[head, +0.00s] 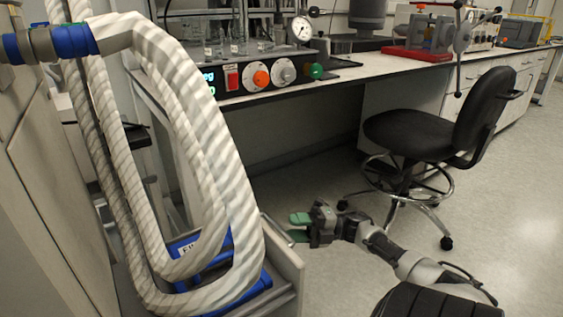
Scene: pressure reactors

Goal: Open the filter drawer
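The filter drawer (284,254) is at the lower middle, with a beige front panel standing out from the cabinet. Behind the panel is an open space holding a blue unit (255,288) with a partly hidden label. A looped pale hose covers much of this unit and the drawer's inside. A thin curved handle shows at the panel's outer side. My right gripper (299,227) is beside the panel, near this handle. Its two green fingers are apart, one above the other. I cannot tell whether they touch the handle. My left gripper is not in view.
The thick striped hose (215,135) with a blue coupling (72,40) fills the left side. A bench (350,75) with gauges, knobs and reactors runs behind. Floor is clear at the right.

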